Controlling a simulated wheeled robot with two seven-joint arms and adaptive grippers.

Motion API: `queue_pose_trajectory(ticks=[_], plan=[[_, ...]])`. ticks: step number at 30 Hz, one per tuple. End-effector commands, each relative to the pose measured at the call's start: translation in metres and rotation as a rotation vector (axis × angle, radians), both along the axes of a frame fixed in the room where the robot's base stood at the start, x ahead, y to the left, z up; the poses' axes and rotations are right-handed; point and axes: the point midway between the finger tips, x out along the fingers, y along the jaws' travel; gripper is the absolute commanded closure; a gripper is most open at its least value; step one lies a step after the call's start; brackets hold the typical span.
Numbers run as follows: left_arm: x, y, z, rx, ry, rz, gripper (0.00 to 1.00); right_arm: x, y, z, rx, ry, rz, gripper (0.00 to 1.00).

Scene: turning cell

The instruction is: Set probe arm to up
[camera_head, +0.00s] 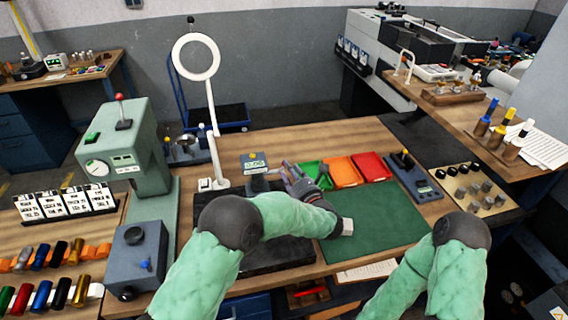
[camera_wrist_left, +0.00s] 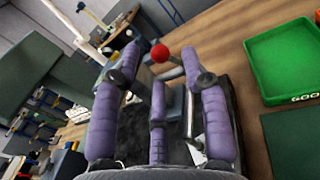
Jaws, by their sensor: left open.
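In the left wrist view a red ball knob (camera_wrist_left: 160,53) shows between the fingers of my left gripper (camera_wrist_left: 160,62). A grey lever-like part (camera_wrist_left: 144,82) stands just below and left of it; this looks like the probe arm, but its exact tilt is hard to tell. The purple-grey fingers are apart on either side of the knob, and I cannot see contact. In the head view my left gripper (camera_head: 292,174) is over the back of the dark plate (camera_head: 268,260), and the knob cannot be made out there. My right gripper is out of view; only its arm shows.
A small digital readout (camera_head: 254,163) stands behind the plate. A ring lamp (camera_head: 196,57) rises at the left. Green (camera_head: 313,170), orange (camera_head: 342,171) and red (camera_head: 373,166) trays lie to the right, with an open green mat (camera_head: 385,222) in front.

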Motion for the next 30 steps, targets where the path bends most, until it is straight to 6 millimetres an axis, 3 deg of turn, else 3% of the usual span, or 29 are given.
queue_pose_trajectory(ticks=[9,21,26,30], plan=[[0.036,0.02,0.0,0.0,0.0,0.001,0.56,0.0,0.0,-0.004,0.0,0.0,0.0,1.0],[0.041,0.023,0.0,0.001,0.0,-0.001,0.56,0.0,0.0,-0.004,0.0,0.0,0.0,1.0],[0.041,0.023,0.0,0.001,0.0,0.0,1.0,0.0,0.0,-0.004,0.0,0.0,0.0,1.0],[0.041,0.023,0.001,0.0,-0.001,0.0,1.0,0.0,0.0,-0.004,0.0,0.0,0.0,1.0]])
